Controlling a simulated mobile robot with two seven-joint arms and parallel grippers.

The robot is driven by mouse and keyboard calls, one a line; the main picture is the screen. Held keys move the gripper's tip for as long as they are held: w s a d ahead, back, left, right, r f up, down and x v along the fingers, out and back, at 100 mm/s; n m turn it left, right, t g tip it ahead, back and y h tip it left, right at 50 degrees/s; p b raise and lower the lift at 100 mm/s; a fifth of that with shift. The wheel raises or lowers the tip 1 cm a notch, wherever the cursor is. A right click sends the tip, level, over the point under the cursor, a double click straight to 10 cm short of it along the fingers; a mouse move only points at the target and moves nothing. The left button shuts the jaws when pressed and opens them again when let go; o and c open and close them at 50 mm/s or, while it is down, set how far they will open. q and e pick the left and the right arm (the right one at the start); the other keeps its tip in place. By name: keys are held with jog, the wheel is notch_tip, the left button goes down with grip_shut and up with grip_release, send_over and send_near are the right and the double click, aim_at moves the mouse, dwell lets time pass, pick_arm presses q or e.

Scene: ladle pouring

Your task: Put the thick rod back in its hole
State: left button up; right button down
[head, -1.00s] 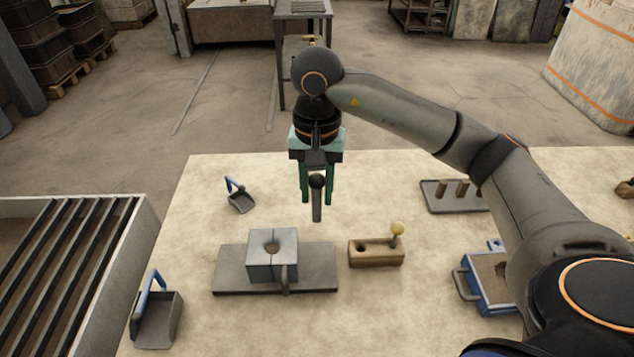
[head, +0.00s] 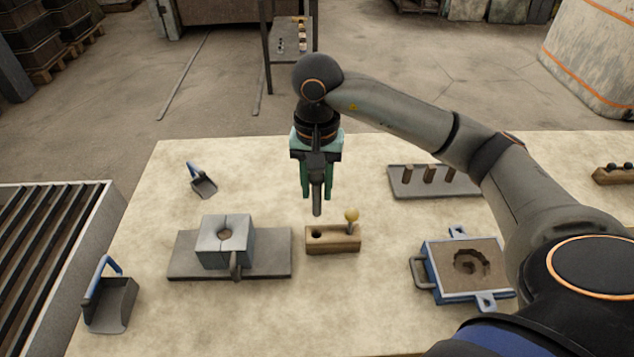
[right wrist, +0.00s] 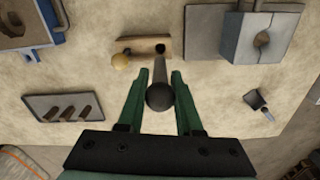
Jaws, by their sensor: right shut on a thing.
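The thick rod (head: 317,207) is grey with a dark ball on its top. My right gripper (head: 317,188) is shut on it, and the rod points down. A wooden block (head: 340,244) on the table has an open hole at its left end; a thinner rod with a yellow ball (head: 351,214) stands at its right end. The rod's lower tip is near the hole in the picture, seemingly above and apart from the block. In the right wrist view the thick rod (right wrist: 159,75) sits between the fingers, pointing to the block (right wrist: 140,50) near its hole. My left gripper is not in view.
A grey split mould (head: 225,245) on a plate stands left of the block. A blue-framed sand box (head: 430,255) lies right, and a rack with several pegs (head: 400,187) lies behind it. Two blue-handled scoops (head: 203,187) (head: 110,305) are at left.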

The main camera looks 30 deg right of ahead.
aim_at(317, 207)
jog(key=shift+f+b, duration=1.7)
jog(key=shift+f, duration=1.15)
jog(key=shift+b, duration=0.45)
jog(key=shift+f+b, duration=2.2)
jog(key=shift+f, duration=0.1)
jog(key=c, duration=0.5)
grip_release()
jog(key=shift+o, duration=0.4)
jog(key=o, duration=0.4)
